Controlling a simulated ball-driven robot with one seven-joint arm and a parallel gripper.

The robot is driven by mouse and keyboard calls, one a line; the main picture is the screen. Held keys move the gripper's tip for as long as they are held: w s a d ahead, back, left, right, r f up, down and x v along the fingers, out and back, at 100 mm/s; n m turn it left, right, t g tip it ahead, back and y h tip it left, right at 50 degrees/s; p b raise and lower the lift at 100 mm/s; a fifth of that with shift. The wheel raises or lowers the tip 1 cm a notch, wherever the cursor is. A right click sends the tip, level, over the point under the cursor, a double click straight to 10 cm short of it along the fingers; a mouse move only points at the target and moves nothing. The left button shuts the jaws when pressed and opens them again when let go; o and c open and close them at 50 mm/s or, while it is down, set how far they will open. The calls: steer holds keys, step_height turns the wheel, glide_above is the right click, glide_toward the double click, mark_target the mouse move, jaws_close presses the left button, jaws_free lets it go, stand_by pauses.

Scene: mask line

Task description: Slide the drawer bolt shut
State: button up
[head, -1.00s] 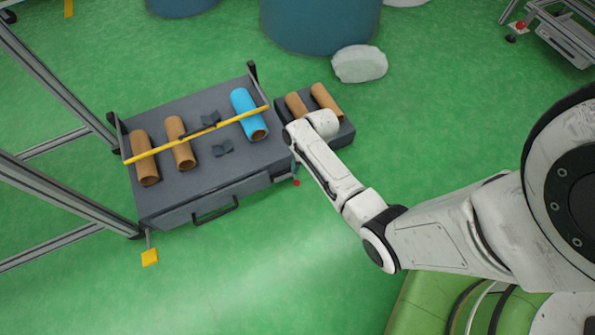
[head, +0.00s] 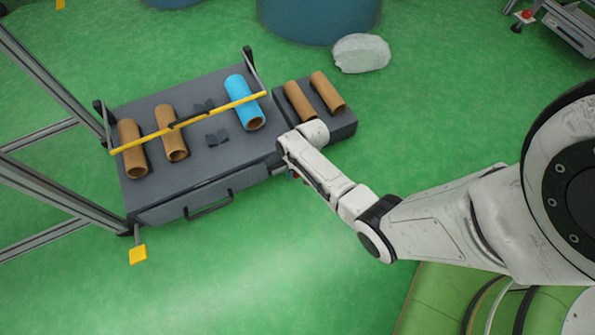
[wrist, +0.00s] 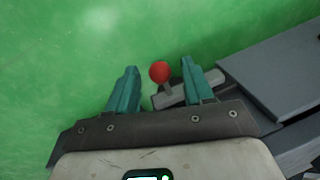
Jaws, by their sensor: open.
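The drawer bolt shows in the wrist view as a red ball knob (wrist: 160,72) on a grey bar (wrist: 190,91) beside the grey cabinet. My gripper (wrist: 159,66) is open, with one teal finger on each side of the knob. The knob looks apart from both fingers, and the bar runs under the right finger. In the head view the drawer front (head: 170,212) with its dark handle (head: 209,206) faces the near side of the cabinet (head: 190,188). My wrist is at the cabinet's right corner and hides most of the bolt there. I cannot tell how far the bolt is out.
A yellow bar (head: 210,110) crosses above brown tubes (head: 171,133) and a blue tube (head: 243,101) on the cabinet top. A lower grey block (head: 345,127) with two brown tubes adjoins at right. Metal framing (head: 50,195) stands left.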

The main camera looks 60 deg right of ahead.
jaws_close()
stand_by(0.4)
